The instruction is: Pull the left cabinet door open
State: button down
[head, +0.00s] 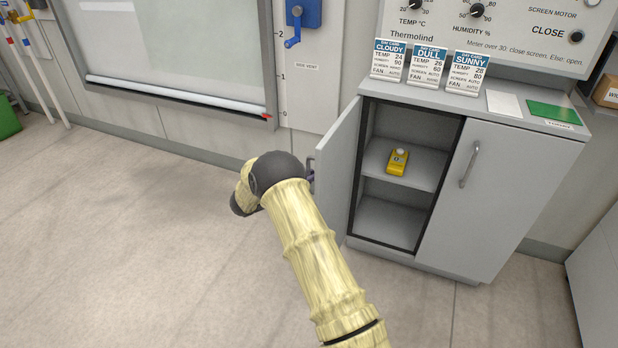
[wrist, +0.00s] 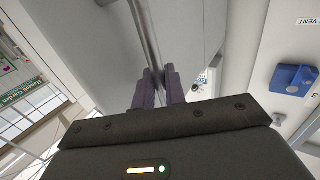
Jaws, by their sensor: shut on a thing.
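The left cabinet door (head: 340,165) stands swung well open from the grey cabinet (head: 530,185), showing the shelves inside. My gripper shows in the wrist view (wrist: 159,85), shut on the door's bar handle (wrist: 147,38), with the door's face close behind it. In the head view the fingers are mostly hidden behind my arm, at the outer edge of the door. A yellow device (head: 397,162) sits on the cabinet's middle shelf.
The right cabinet door, with its handle (head: 469,164), is shut. Three day cards, including the DULL card (head: 426,68), stand on the cabinet top beside a green card (head: 553,112). A blue crank box (head: 303,14) is on the wall. The floor to the left is clear.

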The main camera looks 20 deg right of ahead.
jog(key=shift+w+d+r, duration=0.1)
jog(key=shift+w+d, duration=0.05)
jog(key=c, duration=1.6)
grip_release()
jog(key=shift+d, duration=0.15)
jog(key=shift+o, duration=0.2)
jog(key=shift+a, duration=0.3)
jog(key=p+v, duration=0.2)
jog(key=v, duration=1.5)
jog(key=shift+a, duration=0.2)
